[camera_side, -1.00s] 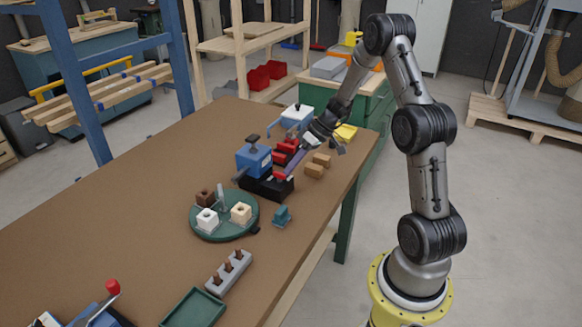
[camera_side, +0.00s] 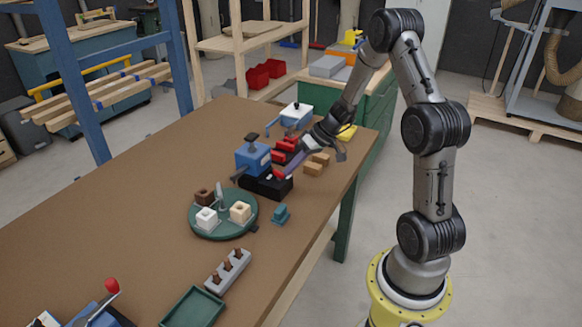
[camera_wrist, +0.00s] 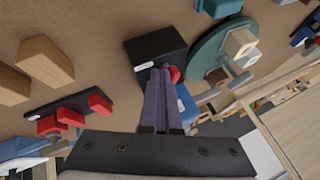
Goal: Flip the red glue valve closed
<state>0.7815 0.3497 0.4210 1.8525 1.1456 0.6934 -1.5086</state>
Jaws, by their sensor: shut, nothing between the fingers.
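The blue glue unit (camera_side: 253,158) stands on a black base (camera_side: 266,184) on the brown table. Its red valve handle (camera_side: 279,174) shows low on the right side, at the tip of my gripper (camera_side: 286,172). In the wrist view, the red handle (camera_wrist: 175,74) peeks out just right of my gripper's purple fingertips (camera_wrist: 159,72), partly hidden by them. The fingers are shut together and hold nothing. They are at or very close to the handle; contact cannot be made out. The black base (camera_wrist: 155,50) lies just beyond the tips.
Red clamps (camera_side: 285,151) stand just behind the glue unit, with wooden blocks (camera_side: 314,166) to their right. A green turntable (camera_side: 225,231) with several blocks is in front, beside a teal block (camera_side: 281,214).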

